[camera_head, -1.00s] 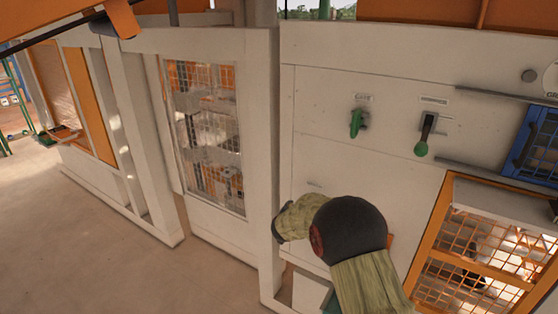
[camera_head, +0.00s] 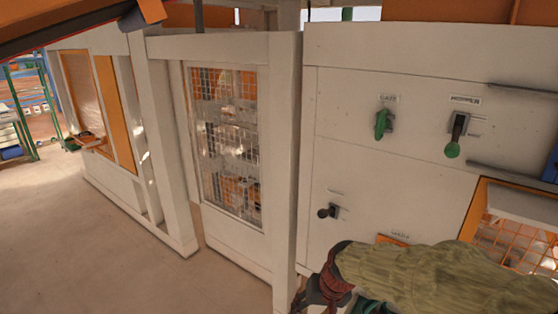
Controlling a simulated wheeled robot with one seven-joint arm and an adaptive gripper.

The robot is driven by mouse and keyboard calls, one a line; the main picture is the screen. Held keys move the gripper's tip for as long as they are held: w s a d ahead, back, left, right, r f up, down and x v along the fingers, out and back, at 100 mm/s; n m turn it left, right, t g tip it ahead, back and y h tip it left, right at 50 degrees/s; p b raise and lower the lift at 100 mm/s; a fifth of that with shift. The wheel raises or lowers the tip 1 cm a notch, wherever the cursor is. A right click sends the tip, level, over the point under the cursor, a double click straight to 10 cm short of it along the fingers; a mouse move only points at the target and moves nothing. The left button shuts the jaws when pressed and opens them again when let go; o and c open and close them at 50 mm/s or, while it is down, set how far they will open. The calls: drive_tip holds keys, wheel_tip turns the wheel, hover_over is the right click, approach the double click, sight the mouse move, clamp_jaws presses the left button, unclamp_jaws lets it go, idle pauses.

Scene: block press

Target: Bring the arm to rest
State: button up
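My arm in its greenish sleeve (camera_head: 415,272) reaches in from the lower right of the head view, in front of the white machine panel. My gripper (camera_head: 312,298) is at its left end, low in the picture near the panel's left edge. It is dark, with a reddish part at the wrist. Its fingers are small and partly cut off by the lower edge, so I cannot tell whether they are open. I see nothing held in it.
The panel (camera_head: 350,95) carries a green handle (camera_head: 382,124), a green-knobbed lever (camera_head: 455,135) and a small black lever (camera_head: 328,212) just above my gripper. An orange-framed mesh window (camera_head: 515,235) is at right. A mesh door (camera_head: 228,150) stands left. Open floor (camera_head: 80,240) lies further left.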

drive_tip(key=s+d+f+t+h+b, duration=0.1)
drive_tip(key=s+d+b, duration=0.4)
drive_tip(key=s+b, duration=0.3)
drive_tip(key=s+d+f+t+h+b, duration=0.1)
drive_tip(key=s+d+f+t+b, duration=0.1)
drive_tip(key=s+d+b, duration=0.4)
drive_tip(key=s+b, duration=0.1)
drive_tip(key=s, duration=0.4)
drive_tip(key=shift+s+b, duration=0.25)
drive_tip(key=shift+b, duration=0.15)
drive_tip(key=shift+a, duration=0.1)
